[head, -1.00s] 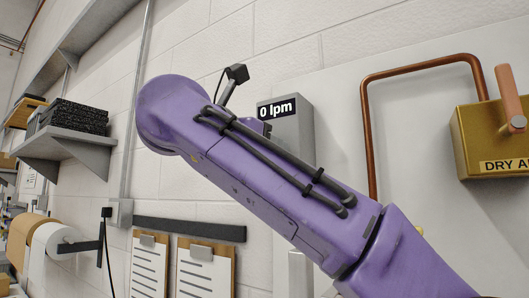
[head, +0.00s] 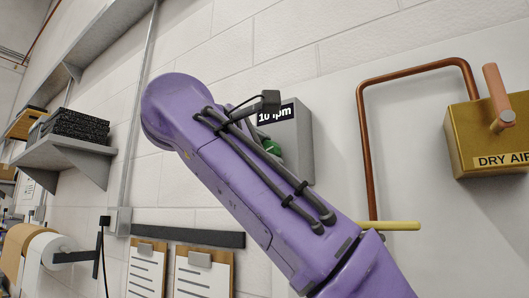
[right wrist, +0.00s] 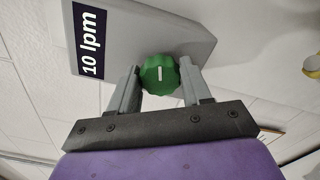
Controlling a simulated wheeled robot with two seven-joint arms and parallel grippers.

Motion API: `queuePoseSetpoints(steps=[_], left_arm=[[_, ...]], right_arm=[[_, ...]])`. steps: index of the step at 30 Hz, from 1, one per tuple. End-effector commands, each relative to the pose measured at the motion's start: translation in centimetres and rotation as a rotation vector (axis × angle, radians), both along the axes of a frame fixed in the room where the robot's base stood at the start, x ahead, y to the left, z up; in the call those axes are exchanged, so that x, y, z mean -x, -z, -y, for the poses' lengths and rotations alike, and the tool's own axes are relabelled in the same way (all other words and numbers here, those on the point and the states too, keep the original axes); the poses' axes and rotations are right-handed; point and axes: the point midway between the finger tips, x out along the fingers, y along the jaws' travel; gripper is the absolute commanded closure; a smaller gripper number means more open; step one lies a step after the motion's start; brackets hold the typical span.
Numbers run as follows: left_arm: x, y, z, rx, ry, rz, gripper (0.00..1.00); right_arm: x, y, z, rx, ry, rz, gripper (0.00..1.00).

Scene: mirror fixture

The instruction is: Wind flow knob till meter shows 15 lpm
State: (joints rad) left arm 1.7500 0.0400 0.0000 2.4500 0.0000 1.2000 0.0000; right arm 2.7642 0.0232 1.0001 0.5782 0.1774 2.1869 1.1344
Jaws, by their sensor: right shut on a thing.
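The flow knob (right wrist: 158,75) is green with a white mark, on the front of the grey meter box (right wrist: 160,35). My right gripper (right wrist: 161,78) has one finger on each side of the knob and is shut on it. The meter display (right wrist: 90,40) reads 10 lpm in the right wrist view. In the head view the meter box (head: 302,150) is on the wall, its display (head: 284,114) partly covered by my wrist camera. A bit of the green knob (head: 272,147) shows past my purple right arm. My left gripper is not in view.
A yellow bar (head: 402,226) shows below. Shelves (head: 75,150), clipboards (head: 203,277) and a paper roll (head: 45,250) are at left.

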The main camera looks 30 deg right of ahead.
Motion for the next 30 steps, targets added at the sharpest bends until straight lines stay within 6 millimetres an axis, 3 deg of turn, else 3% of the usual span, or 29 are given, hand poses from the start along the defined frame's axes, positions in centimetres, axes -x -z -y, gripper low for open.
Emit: queuePoseSetpoints(steps=[18, 30], left_arm=[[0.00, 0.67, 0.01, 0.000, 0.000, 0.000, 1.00], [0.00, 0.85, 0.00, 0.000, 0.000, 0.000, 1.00]], right_arm=[[0.24, -0.26, 0.22, -0.211, 0.003, 0.531, 0.82], [0.22, -0.26, 0.26, -0.299, 0.002, 0.748, 0.82]])
